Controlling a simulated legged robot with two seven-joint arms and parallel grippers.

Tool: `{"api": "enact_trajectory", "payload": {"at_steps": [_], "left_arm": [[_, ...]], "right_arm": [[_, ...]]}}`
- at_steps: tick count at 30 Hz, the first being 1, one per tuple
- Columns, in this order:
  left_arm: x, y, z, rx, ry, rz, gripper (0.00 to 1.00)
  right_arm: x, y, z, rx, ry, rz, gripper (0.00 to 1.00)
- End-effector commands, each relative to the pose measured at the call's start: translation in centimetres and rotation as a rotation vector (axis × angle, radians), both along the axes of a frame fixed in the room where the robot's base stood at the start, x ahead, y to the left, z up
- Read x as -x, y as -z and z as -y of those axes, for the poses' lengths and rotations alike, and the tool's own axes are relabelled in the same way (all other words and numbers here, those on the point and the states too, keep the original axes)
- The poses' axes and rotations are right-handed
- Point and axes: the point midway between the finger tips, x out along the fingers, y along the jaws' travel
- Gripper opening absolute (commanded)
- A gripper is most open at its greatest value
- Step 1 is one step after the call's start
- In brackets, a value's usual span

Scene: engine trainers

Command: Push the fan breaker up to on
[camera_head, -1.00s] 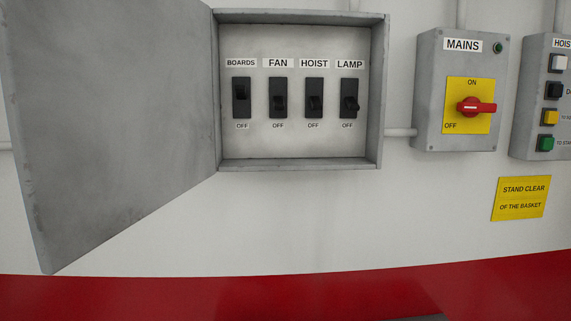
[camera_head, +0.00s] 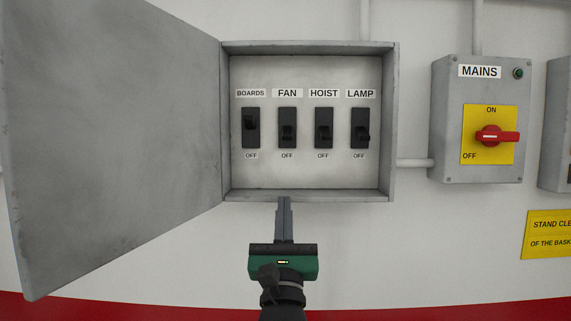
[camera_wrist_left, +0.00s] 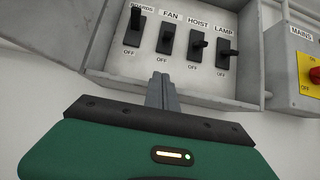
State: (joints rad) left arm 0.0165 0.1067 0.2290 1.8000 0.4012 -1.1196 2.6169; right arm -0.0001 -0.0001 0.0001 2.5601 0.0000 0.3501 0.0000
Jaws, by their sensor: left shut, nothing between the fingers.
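The fan breaker (camera_head: 287,128) is a black switch under the FAN label, with its lever down toward OFF. It also shows in the left wrist view (camera_wrist_left: 166,38). It sits inside the open grey breaker box (camera_head: 309,196). My left gripper (camera_head: 284,200) is shut and empty. In the head view its fingertips overlap the box's lower edge, below the fan breaker and apart from it. The wrist view shows its fingers (camera_wrist_left: 162,78) pointing up toward the box. My right gripper is not in view.
The boards breaker (camera_head: 251,127) has its lever up. The hoist breaker (camera_head: 323,128) and lamp breaker (camera_head: 360,128) have theirs down. The open box door (camera_head: 115,150) stands at the left. The mains switch (camera_head: 497,136) is on the right.

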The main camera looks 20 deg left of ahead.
Motion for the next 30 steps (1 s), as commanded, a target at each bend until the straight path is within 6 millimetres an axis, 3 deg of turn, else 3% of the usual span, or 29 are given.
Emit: {"api": "enact_trajectory", "payload": {"at_steps": [5,16,21,30], "left_arm": [[-1.6,-1.8,-0.4,-0.001,-0.001,-0.002,0.0],[-7.6,-7.1,-2.2,-0.002,-0.002,-0.003,0.0],[-6.1,-9.4,-1.8,-0.003,0.0,-0.001,0.0],[-5.8,-9.8,-1.7,-0.003,0.0,-0.003,0.0]], "right_arm": [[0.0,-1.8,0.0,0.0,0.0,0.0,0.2],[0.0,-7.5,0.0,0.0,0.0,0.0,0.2],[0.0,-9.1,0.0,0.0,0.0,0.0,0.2],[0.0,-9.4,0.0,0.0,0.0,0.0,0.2]]}}
